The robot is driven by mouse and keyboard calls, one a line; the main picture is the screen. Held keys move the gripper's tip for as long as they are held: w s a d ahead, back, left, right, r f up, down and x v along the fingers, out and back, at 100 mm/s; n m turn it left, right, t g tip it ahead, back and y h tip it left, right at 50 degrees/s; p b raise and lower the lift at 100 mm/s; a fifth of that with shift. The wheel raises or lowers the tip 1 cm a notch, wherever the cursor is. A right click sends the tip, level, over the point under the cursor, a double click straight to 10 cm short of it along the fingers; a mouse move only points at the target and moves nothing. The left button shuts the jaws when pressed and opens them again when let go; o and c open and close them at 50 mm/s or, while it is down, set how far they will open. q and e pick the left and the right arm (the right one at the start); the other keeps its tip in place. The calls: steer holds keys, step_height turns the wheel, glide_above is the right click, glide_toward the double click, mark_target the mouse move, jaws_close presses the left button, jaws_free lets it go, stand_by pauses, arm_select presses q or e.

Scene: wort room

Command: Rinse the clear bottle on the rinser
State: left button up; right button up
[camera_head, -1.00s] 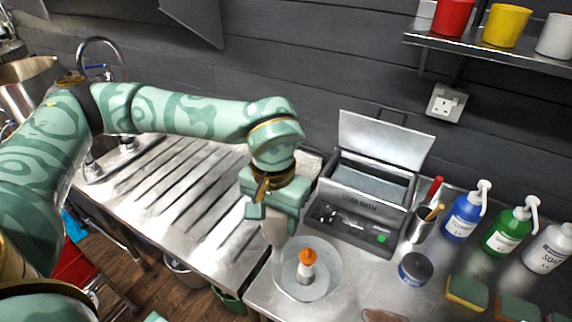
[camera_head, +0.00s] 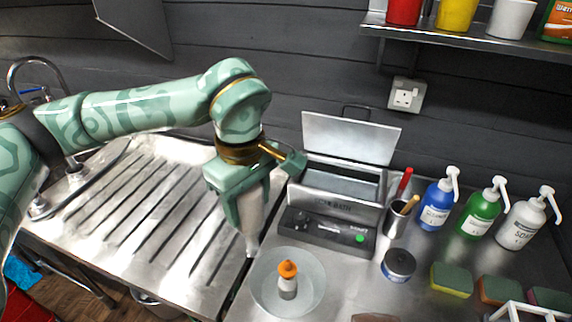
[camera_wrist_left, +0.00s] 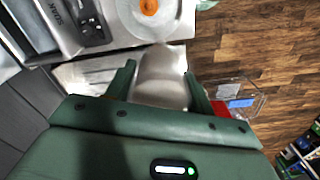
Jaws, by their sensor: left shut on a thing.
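My left gripper (camera_head: 245,190) is shut on the clear bottle (camera_head: 251,220), which looks pale and see-through. The bottle hangs with its narrow end pointing down, roughly upright, its body between the fingers. In the left wrist view the bottle (camera_wrist_left: 162,85) shows between the two green fingers (camera_wrist_left: 160,88). The rinser (camera_head: 262,290) is a round clear bowl with a white and orange nozzle (camera_head: 287,270) at its middle. The bottle's tip is behind and left of the nozzle, apart from it. The rinser also shows at the top of the left wrist view (camera_wrist_left: 168,28). My right gripper is out of view.
A grey open-lidded bath (camera_head: 330,232) stands behind the rinser. To the right are a dark jar (camera_head: 398,264), a cup of pens (camera_head: 398,220), sponges (camera_head: 452,281) and pump bottles (camera_head: 436,207). The ribbed drainboard (camera_head: 150,215) at left is clear.

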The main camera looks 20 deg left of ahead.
mark_target(262, 188)
arm_select(q)
steer(key=r+n+p, duration=0.1)
steer(key=n, duration=0.2)
steer(key=d+r+n+p, duration=0.1)
steer(key=n, duration=0.3)
steer(key=d+r+n+p, duration=0.1)
steer(key=n, duration=0.3)
steer(key=shift+w+d, duration=0.25)
steer(key=shift+w, duration=0.1)
steer(key=d+f+n+p, duration=0.1)
steer(key=n, duration=0.5)
steer(key=d+n, duration=0.1)
steer(key=n, duration=0.6)
steer(key=w+d+f+n+p, duration=0.1)
steer(key=d+n, duration=0.1)
steer(key=n, duration=0.4)
steer(key=shift+f+n+p, duration=0.3)
steer(key=shift+n+p, duration=0.05)
steer(key=shift+n, duration=0.05)
steer(key=o, duration=0.5)
steer(key=c, duration=0.3)
steer(key=shift+c, duration=0.2)
